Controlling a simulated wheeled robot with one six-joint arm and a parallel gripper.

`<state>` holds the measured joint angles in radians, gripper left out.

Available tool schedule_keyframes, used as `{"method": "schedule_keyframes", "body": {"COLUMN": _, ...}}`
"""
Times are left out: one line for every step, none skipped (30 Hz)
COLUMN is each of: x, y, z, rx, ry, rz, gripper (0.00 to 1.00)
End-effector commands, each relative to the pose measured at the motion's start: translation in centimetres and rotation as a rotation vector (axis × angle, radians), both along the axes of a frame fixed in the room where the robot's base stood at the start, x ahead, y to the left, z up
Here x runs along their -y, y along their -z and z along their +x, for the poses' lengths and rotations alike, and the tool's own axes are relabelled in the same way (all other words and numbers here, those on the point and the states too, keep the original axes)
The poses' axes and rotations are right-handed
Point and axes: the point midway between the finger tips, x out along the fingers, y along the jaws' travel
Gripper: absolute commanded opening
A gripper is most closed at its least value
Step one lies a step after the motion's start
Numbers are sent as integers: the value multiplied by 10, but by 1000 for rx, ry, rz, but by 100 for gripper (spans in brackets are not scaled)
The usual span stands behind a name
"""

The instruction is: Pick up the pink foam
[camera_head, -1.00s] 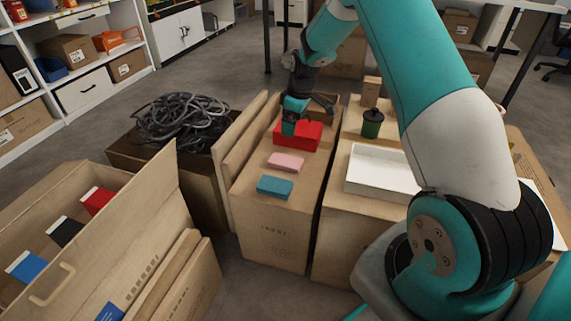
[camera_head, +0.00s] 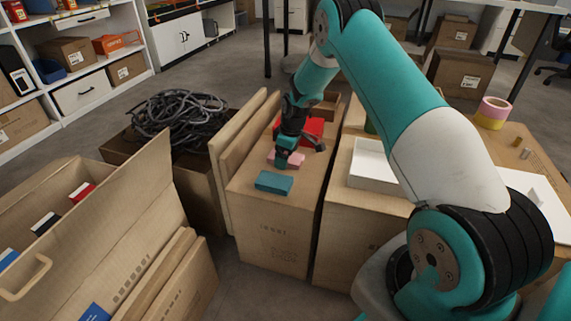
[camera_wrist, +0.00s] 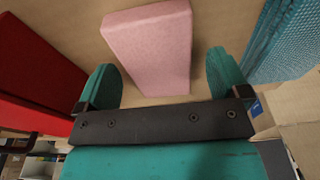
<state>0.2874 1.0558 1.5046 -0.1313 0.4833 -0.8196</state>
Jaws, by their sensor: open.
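The pink foam (camera_wrist: 152,45) is a small flat block lying on top of a cardboard carton (camera_head: 262,207). In the head view the pink foam (camera_head: 296,160) is partly hidden by my gripper. My gripper (camera_head: 289,157) is just above it, pointing down. In the wrist view my gripper (camera_wrist: 162,78) is open, its teal fingertips apart, with the near end of the foam showing between them. The foam does not look gripped.
A red block (camera_head: 313,128) lies behind the foam and a teal block (camera_head: 274,182) in front of it on the same carton. A white tray (camera_head: 373,175) is on the carton to the right. Open cartons stand at the left.

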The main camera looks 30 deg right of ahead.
Motion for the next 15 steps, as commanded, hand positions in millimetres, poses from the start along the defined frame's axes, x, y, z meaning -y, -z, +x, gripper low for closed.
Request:
{"method": "schedule_keyframes", "body": {"x": 0, "y": 4, "z": 1, "rx": 1, "ry": 0, "rz": -1, "gripper": 94}}
{"method": "schedule_keyframes", "body": {"x": 0, "y": 4, "z": 1, "rx": 1, "ry": 0, "rz": 0, "gripper": 94}}
{"method": "schedule_keyframes", "body": {"x": 0, "y": 3, "z": 1, "rx": 1, "ry": 0, "rz": 0, "gripper": 94}}
{"method": "schedule_keyframes", "body": {"x": 0, "y": 3, "z": 1, "rx": 1, "ry": 0, "rz": 0, "gripper": 94}}
{"method": "schedule_keyframes", "body": {"x": 0, "y": 3, "z": 1, "rx": 1, "ry": 0, "rz": 0, "gripper": 94}}
{"method": "schedule_keyframes", "body": {"x": 0, "y": 3, "z": 1, "rx": 1, "ry": 0, "rz": 0, "gripper": 94}}
{"method": "schedule_keyframes", "body": {"x": 0, "y": 3, "z": 1, "rx": 1, "ry": 0, "rz": -1, "gripper": 91}}
{"method": "schedule_keyframes", "body": {"x": 0, "y": 2, "z": 1, "rx": 1, "ry": 0, "rz": 0, "gripper": 84}}
{"method": "schedule_keyframes", "body": {"x": 0, "y": 2, "z": 1, "rx": 1, "ry": 0, "rz": -1, "gripper": 75}}
{"method": "schedule_keyframes", "body": {"x": 0, "y": 2, "z": 1, "rx": 1, "ry": 0, "rz": -1, "gripper": 68}}
{"method": "schedule_keyframes", "body": {"x": 0, "y": 2, "z": 1, "rx": 1, "ry": 0, "rz": -1, "gripper": 61}}
{"method": "schedule_keyframes", "body": {"x": 0, "y": 2, "z": 1, "rx": 1, "ry": 0, "rz": 0, "gripper": 52}}
{"method": "schedule_keyframes", "body": {"x": 0, "y": 2, "z": 1, "rx": 1, "ry": 0, "rz": -1, "gripper": 45}}
{"method": "schedule_keyframes", "body": {"x": 0, "y": 2, "z": 1, "rx": 1, "ry": 0, "rz": -1, "gripper": 41}}
{"method": "schedule_keyframes", "body": {"x": 0, "y": 2, "z": 1, "rx": 1, "ry": 0, "rz": -1, "gripper": 41}}
